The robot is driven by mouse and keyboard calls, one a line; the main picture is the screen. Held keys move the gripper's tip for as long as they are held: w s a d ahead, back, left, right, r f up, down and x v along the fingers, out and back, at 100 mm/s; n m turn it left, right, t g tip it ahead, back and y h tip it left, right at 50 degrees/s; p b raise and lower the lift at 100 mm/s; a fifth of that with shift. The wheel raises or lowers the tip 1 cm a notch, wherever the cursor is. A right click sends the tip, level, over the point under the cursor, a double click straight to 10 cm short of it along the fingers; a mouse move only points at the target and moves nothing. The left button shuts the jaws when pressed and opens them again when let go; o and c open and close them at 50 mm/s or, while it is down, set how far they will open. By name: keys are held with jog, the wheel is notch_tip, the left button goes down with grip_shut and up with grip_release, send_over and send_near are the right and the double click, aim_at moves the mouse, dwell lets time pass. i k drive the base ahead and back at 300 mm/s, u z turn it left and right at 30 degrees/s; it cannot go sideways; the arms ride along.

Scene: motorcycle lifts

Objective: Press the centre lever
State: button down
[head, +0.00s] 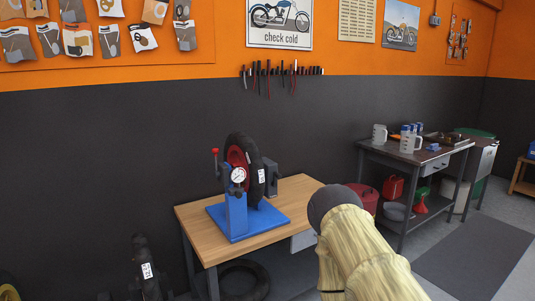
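A blue wheel stand (235,213) stands on a wooden-topped workbench (295,190) near the middle of the head view. It holds a black tyre on a red wheel (243,160), with a round white gauge (238,174) in front. A short upright lever with a red knob (215,152) rises at the stand's left side. It is the only lever I can make out, and I cannot tell whether it is the centre one. My arm reaches in from the lower right, to the right of the bench. My gripper does not show.
A dark metal table (375,150) with jugs (379,134) stands at the right, with red cans (393,187) below. Tools (268,72) hang on the wall behind. A tyre (244,279) lies under the bench. A grey mat (470,255) covers clear floor at the right.

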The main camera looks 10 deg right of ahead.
aim_at(217, 174)
jog(key=z, duration=0.65)
jog(key=k, duration=0.9)
jog(key=z, duration=0.45)
jog(key=i, duration=1.55)
jog(key=u, duration=1.65)
jog(key=i, duration=0.55)
jog(key=u, duration=0.6)
